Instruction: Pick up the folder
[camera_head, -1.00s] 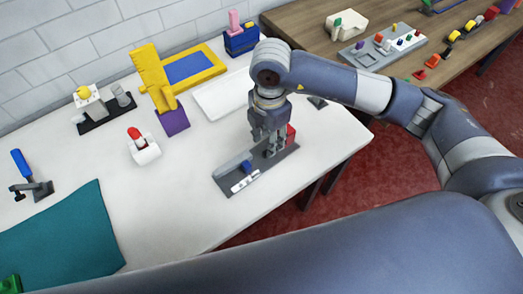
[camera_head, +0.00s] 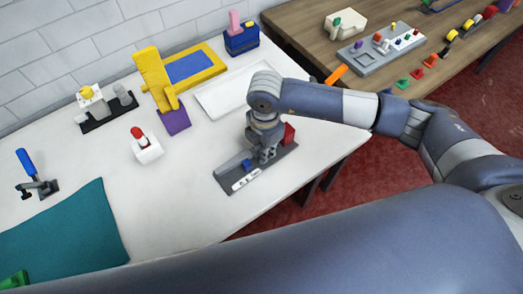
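No item can be identified with certainty as the folder. My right gripper (camera_head: 265,154) comes in from the right and points down at a grey tray (camera_head: 228,180) near the table's front edge. In the tray are a small blue piece (camera_head: 247,165) and a white strip (camera_head: 245,180). A red block (camera_head: 289,133) stands at its far right end, just right of the gripper. The fingers are small and partly hidden by the wrist, so whether they hold anything does not show. My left gripper is out of view.
Behind the gripper is an empty white tray (camera_head: 213,103). A yellow frame with a blue pad (camera_head: 188,68), a purple block (camera_head: 174,121) and a white block with a red top (camera_head: 146,149) stand left of it. A teal cloth (camera_head: 70,230) lies front left.

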